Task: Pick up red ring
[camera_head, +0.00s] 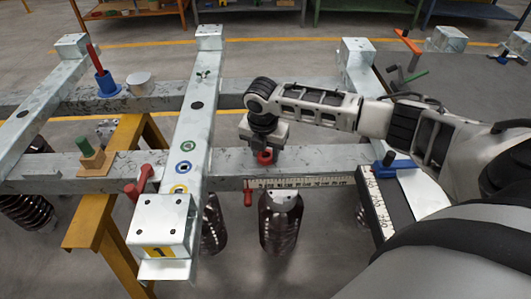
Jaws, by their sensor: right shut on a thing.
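The red ring (265,158) is at the lower end of my right gripper (264,149), just above or at the front metal beam; I cannot tell whether it touches the beam. My right gripper points down and is shut on the red ring. Its fingers partly cover the ring. My right arm comes in from the right. My left gripper is not in view.
A metal crossbeam (202,100) left of my gripper bears a green ring (187,146), a blue ring (183,166) and a yellow ring (179,188). A ruler strip (310,182) and red-handled tool (248,193) are on the front beam. A blue clamp (394,166) is at right.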

